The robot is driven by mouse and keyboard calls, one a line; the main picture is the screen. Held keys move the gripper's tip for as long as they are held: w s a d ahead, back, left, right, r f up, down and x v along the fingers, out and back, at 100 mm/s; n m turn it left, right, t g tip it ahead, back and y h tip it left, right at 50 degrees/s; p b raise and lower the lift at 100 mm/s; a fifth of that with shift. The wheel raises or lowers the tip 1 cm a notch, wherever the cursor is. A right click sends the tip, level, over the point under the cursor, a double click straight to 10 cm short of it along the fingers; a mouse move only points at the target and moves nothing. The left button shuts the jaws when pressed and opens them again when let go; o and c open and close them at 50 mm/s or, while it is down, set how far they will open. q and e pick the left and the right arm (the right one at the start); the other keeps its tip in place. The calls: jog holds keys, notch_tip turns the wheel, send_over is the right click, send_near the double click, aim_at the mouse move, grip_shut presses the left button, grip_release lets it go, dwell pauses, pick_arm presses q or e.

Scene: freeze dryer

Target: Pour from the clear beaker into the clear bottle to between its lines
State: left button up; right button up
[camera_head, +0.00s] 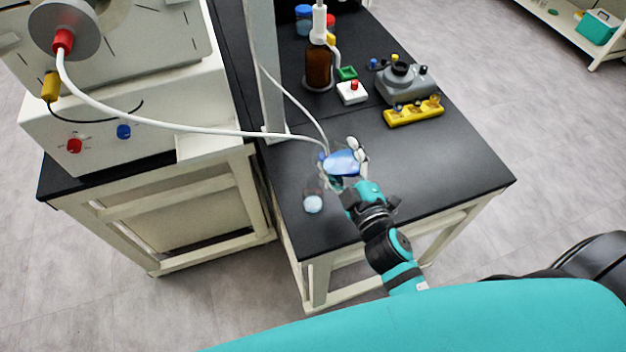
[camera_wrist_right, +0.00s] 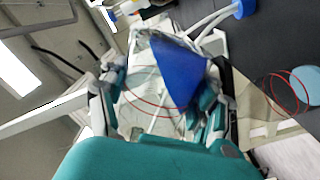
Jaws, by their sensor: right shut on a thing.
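The clear beaker (camera_head: 343,162) holds blue liquid and is gripped above the black bench. It also shows in the wrist view (camera_wrist_right: 178,72), where the slanted liquid surface shows the beaker tilted. My right gripper (camera_head: 346,167) is shut on the beaker, with its fingers on either side in the wrist view (camera_wrist_right: 163,92). The clear bottle (camera_head: 313,201) stands on the bench just left of and nearer than the beaker, with pale blue in it. In the wrist view, the bottle (camera_wrist_right: 290,93) shows red lines at the right; the exact liquid level is unclear. My left gripper is out of view.
A brown bottle (camera_head: 318,68), a white box with a red button (camera_head: 352,92), a yellow rack (camera_head: 414,111) and a grey device (camera_head: 405,82) stand farther back. A white hose (camera_head: 190,128) reaches close to the beaker. The bench's right part is clear.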

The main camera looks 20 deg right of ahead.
jog(key=shift+a+f+n+b, duration=0.1)
jog(key=shift+f+n+b, duration=0.3)
jog(key=shift+n, duration=0.7)
jog(key=shift+f+n+b, duration=0.3)
jog(key=shift+n+b, duration=0.2)
jog(key=shift+n, duration=0.6)
dwell(4.6)
jog(key=shift+r, duration=0.15)
dwell(1.0)
